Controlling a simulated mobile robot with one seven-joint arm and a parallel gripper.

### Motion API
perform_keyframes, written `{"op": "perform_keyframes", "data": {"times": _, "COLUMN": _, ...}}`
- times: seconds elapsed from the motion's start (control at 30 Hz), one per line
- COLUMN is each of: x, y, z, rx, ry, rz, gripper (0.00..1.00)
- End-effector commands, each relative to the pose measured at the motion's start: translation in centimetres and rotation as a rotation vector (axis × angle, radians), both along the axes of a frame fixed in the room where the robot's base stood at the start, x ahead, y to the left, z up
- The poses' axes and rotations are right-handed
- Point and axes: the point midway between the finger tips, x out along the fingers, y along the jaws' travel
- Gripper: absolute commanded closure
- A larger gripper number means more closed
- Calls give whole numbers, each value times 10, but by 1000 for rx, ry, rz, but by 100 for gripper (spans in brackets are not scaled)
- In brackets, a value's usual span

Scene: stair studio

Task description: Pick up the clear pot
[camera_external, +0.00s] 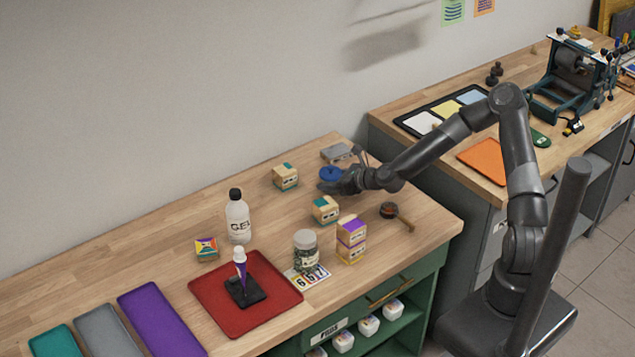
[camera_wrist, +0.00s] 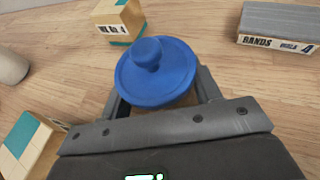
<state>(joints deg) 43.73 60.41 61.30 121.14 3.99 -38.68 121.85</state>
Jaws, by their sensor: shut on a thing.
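The clear pot shows in the wrist view mainly as its round blue lid with a knob (camera_wrist: 158,76). A small strip of its see-through body shows below the lid, between the fingers. In the external view its blue lid (camera_external: 331,174) shows just behind my gripper (camera_external: 330,186), which hides most of the body. My gripper (camera_wrist: 162,98) is shut on the pot, one finger on each side under the lid. The pot looks upright; I cannot tell whether it touches the bench.

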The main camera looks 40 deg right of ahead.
Motion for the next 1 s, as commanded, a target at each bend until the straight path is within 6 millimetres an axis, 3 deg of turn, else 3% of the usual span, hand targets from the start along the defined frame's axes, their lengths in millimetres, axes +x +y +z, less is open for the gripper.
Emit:
{"op": "perform_keyframes", "data": {"times": 0.13, "x": 0, "y": 0, "z": 0, "rx": 0, "ry": 0, "rz": 0, "gripper": 100}}
{"op": "perform_keyframes", "data": {"times": 0.63, "x": 0, "y": 0, "z": 6, "rx": 0, "ry": -2, "rz": -1, "gripper": 100}}
{"op": "perform_keyframes", "data": {"times": 0.87, "x": 1, "y": -1, "z": 39, "rx": -1, "ry": -5, "rz": -2, "gripper": 100}}
{"op": "perform_keyframes", "data": {"times": 1.0, "x": -8, "y": -24, "z": 55, "rx": 0, "ry": -2, "rz": -6, "gripper": 100}}
